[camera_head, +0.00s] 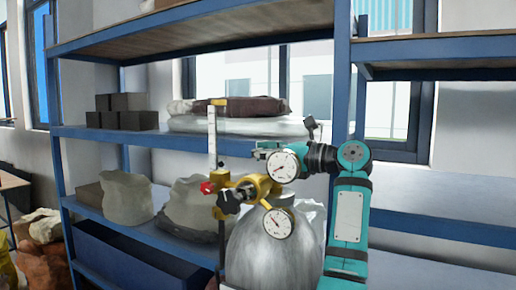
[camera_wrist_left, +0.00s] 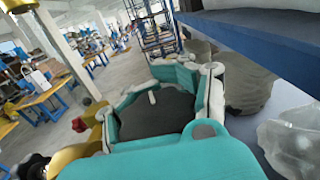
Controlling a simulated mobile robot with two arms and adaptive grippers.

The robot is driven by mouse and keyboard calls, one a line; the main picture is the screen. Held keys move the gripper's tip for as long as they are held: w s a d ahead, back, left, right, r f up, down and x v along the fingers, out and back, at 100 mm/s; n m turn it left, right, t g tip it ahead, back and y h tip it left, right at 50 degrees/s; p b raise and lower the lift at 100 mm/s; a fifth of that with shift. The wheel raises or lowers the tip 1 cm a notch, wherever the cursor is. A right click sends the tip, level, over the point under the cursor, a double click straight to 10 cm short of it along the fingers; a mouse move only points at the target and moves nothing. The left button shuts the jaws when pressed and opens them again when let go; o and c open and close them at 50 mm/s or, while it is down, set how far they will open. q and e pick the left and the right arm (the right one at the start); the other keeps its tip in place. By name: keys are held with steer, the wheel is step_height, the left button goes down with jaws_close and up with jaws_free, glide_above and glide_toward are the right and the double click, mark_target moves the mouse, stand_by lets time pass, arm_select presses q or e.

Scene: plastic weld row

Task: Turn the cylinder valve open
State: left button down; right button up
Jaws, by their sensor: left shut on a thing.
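The grey gas cylinder (camera_head: 262,258) stands in front of the shelf in the head view. Its brass valve and regulator (camera_head: 253,187) carry two white gauges (camera_head: 283,166), a red knob (camera_head: 207,187) and a black knob (camera_head: 229,204). My left gripper (camera_head: 266,150) is at the top of the valve, partly behind the upper gauge. In the left wrist view its teal fingers are shut around a dark rounded thing (camera_wrist_left: 157,115), apparently the valve handwheel. Brass (camera_wrist_left: 80,148) shows beside it. The handwheel is hidden in the head view. My right gripper is not in view.
A blue shelf rack (camera_head: 180,138) stands close behind, with dark blocks (camera_head: 122,112), sacks (camera_head: 240,124) and pale bags (camera_head: 127,198). An upright scaled tube (camera_head: 212,140) rises left of the gauges. The wrist view shows a blue shelf edge (camera_wrist_left: 260,45) close at the right.

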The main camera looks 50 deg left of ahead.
arm_select(q)
steer(key=g, duration=0.1)
steer(key=n+g+h+p, duration=0.1)
steer(key=n+g, duration=0.1)
steer(key=shift+s+d+f+g+h+p, duration=0.15)
steer(key=shift+s+d+g+h+p, duration=0.15)
steer(key=shift+s+g+p, duration=0.1)
steer(key=shift+s+d+f+n+g+h+p, duration=0.1)
steer(key=shift+s+n+g+h+p, duration=0.1)
steer(key=shift+n+g+h+p, duration=0.45)
steer(key=shift+n, duration=0.25)
steer(key=c, duration=1.5)
jaws_free()
steer(key=o, duration=0.7)
steer(key=shift+w+d, duration=0.15)
steer(key=shift+d, duration=0.2)
steer(key=shift+c, duration=0.2)
steer(key=shift+a, duration=0.25)
steer(key=shift+v, duration=3.7)
